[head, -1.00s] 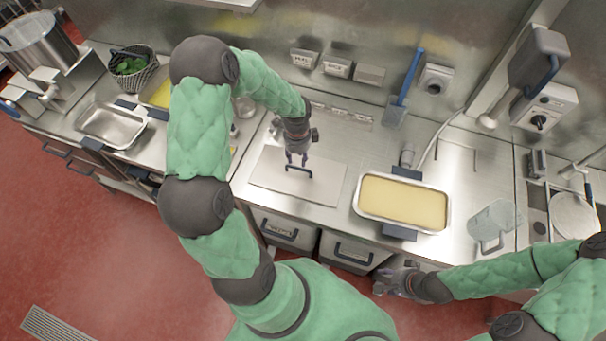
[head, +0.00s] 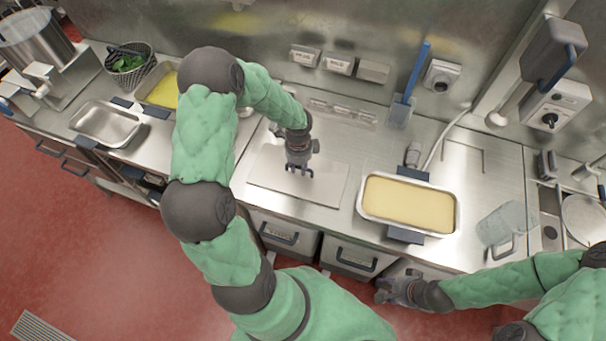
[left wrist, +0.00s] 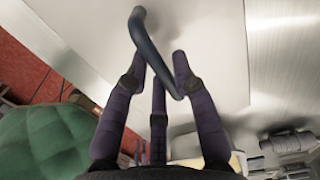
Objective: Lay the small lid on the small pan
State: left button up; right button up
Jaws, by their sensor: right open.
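The small lid (head: 325,190) looks like a flat pale rectangular plate with a dark blue bar handle (left wrist: 150,50), lying on the steel counter. It also fills much of the left wrist view (left wrist: 210,40). My left gripper (head: 299,172) is over the middle of the lid, pointing down. In the left wrist view its fingers (left wrist: 158,65) are apart, with the handle between them and gaps beside it. I cannot tell for sure which pan is the small one; a pan with yellow content (head: 362,211) stands right of the lid. My right gripper (head: 384,290) is open and empty before the counter's front.
An empty steel pan (head: 106,125) and another yellow-filled pan (head: 165,90) stand at the left, near a basket of greens (head: 130,66). A blue-handled scraper (head: 405,100) stands against the back wall.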

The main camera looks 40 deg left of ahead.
aim_at(299, 167)
pick_arm(q)
grip_shut()
jog(key=shift+r+p, duration=2.1)
jog(key=shift+r, duration=0.45)
jog(key=shift+f, duration=0.1)
